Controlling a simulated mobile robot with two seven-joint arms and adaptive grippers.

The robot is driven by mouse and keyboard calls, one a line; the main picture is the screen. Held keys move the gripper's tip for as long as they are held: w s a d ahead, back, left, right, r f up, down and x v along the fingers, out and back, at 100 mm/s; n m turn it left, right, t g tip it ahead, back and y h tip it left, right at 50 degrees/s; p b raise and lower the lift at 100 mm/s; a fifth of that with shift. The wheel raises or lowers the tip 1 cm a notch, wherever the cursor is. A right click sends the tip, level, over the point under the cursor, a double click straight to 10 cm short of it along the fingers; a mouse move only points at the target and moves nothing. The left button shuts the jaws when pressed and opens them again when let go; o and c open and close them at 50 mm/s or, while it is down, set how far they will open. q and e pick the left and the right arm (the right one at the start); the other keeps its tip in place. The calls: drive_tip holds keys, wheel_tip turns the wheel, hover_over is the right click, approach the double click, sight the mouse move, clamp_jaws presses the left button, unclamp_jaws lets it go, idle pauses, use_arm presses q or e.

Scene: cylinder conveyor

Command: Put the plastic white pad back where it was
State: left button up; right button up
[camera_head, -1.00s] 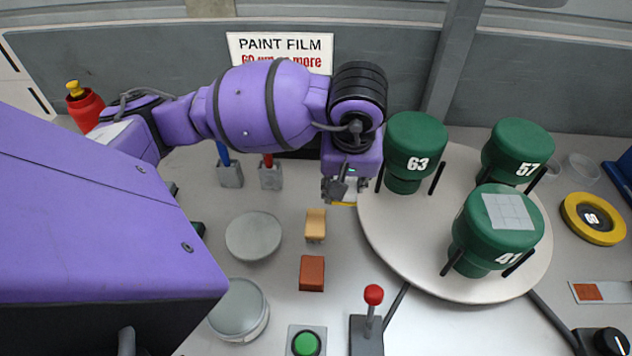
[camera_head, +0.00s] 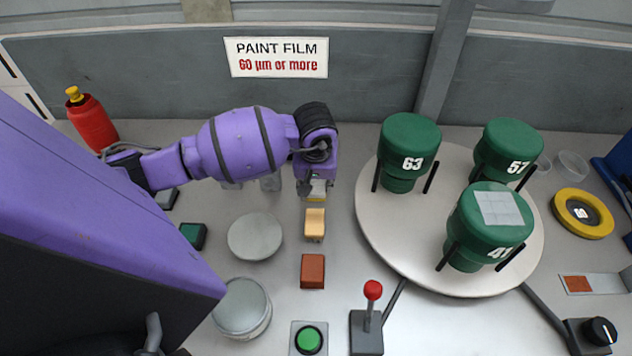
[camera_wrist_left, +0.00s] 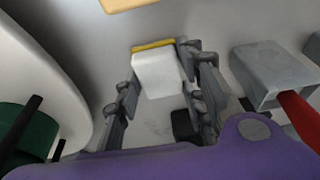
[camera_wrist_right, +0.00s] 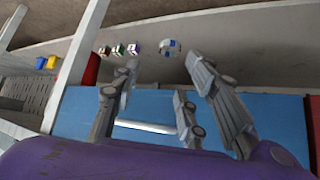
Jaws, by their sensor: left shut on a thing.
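The white pad (camera_wrist_left: 157,75), with a yellow edge, is between the fingers of my left gripper (camera_wrist_left: 160,72). The gripper is shut on it. In the head view, my left gripper (camera_head: 314,194) points down just behind the tan block, and only a small part of the pad (camera_head: 317,188) shows. Whether the pad touches the table is unclear. My right gripper (camera_wrist_right: 165,68) appears only in its own wrist view, its fingers spread and empty above a blue surface.
A tan block (camera_head: 314,224) and a red-brown block (camera_head: 312,271) stand in a line in front of the left gripper. A round turntable (camera_head: 385,235) with green numbered cylinders is to the right. Grey holders (camera_head: 270,183) are left of the gripper, partly hidden by my arm.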

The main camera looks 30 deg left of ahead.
use_arm(q)
drive_tip(key=shift+f, duration=0.2)
drive_tip(key=o, duration=1.2)
drive_tip(key=shift+o, duration=0.2)
drive_tip(key=v, duration=1.2)
drive_tip(key=shift+r, duration=0.2)
